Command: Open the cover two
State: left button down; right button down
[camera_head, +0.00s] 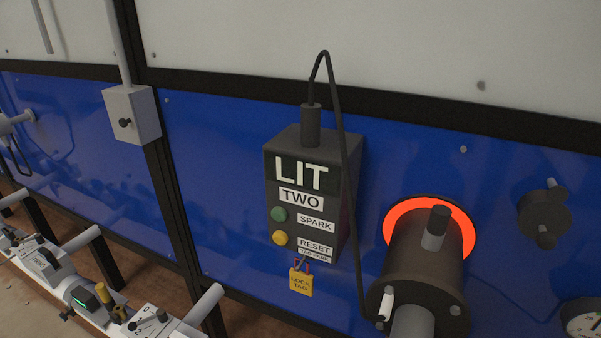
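A dark control box (299,195) on the blue wall reads "LIT" and "TWO". It has a green SPARK button (279,214), a yellow RESET button (280,238) and a yellow lock tag (301,282) hanging below. Right of it, a dark cylindrical burner (419,258) sits in a glowing orange-red ring (399,221). Farther right, a round dark disc (543,213) with a small knob lies against the wall. It may be the cover, but no label shows on it. Neither of my grippers is in view.
A black cable (344,150) loops from the box top down to the burner. A gauge (583,320) is cut off at the lower right. A grey switch box (131,114) is on the left. White pipework with valves (85,300) fills the lower left.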

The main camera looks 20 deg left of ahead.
aim_at(543, 220)
jog(key=k+l, duration=0.15)
jog(key=l, duration=0.15)
jog(key=k+l+z, duration=0.15)
jog(key=l, duration=0.2)
jog(key=k+l, duration=0.15)
jog(key=l, duration=0.15)
jog(key=k+l+z, duration=0.15)
jog(key=l, duration=0.2)
jog(key=i+j, duration=0.3)
jog(key=j, duration=0.2)
